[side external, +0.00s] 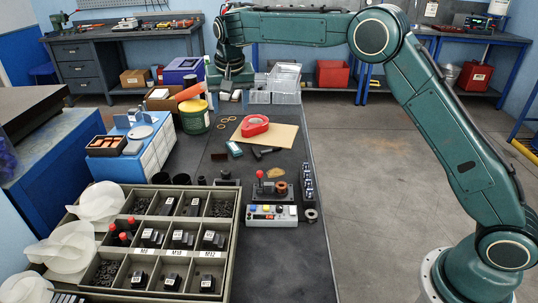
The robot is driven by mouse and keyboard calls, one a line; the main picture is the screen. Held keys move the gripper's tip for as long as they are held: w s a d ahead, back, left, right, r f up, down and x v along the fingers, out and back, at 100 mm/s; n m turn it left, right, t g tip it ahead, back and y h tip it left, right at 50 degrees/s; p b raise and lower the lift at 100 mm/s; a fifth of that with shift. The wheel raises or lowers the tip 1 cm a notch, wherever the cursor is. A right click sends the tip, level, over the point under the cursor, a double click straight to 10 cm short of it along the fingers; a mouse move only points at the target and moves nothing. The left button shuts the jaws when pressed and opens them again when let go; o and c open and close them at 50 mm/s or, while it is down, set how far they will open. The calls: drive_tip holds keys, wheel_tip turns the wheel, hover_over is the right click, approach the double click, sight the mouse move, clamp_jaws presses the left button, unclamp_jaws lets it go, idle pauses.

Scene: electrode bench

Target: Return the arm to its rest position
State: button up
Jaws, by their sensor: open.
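My green arm (440,115) rises from its base at the lower right and reaches left across the top of the view. My gripper (233,92) hangs pointing down over the far end of the dark bench. It looks open, and I see nothing held in it, though its fingers are small and dark here. It appears beside the clear plastic bins and behind the yellow-lidded green tub (195,117). Its exact height above the bench cannot be told.
A divided tray (236,235) of small parts fills the near left. Clear bins (285,84) stand at the far end. The floor (370,190) right of the bench is clear.

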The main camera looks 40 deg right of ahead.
drive_tip(key=s+d+r+n, duration=0.1)
drive_tip(key=s+d+r, duration=0.1)
drive_tip(key=s+r, duration=0.35)
drive_tip(key=s+d+r+n+t, duration=0.1)
drive_tip(key=s+r, duration=0.2)
drive_tip(key=s, duration=0.6)
drive_tip(key=s+d+r+n, duration=0.1)
drive_tip(key=s+d+r, duration=0.1)
drive_tip(key=s+r, duration=0.35)
drive_tip(key=s+f+n, duration=0.1)
drive_tip(key=s+f, duration=0.3)
drive_tip(key=s, duration=0.8)
drive_tip(key=s+f+n+t+y, duration=0.1)
drive_tip(key=s+f, duration=0.3)
drive_tip(key=s, duration=0.8)
drive_tip(key=shift+s+d+f+n+t+y, duration=0.2)
drive_tip(key=shift+s+f+n+t+y, duration=0.1)
drive_tip(key=shift+f+n, duration=0.1)
drive_tip(key=shift+w, duration=0.1)
drive_tip(key=shift+c, duration=0.2)
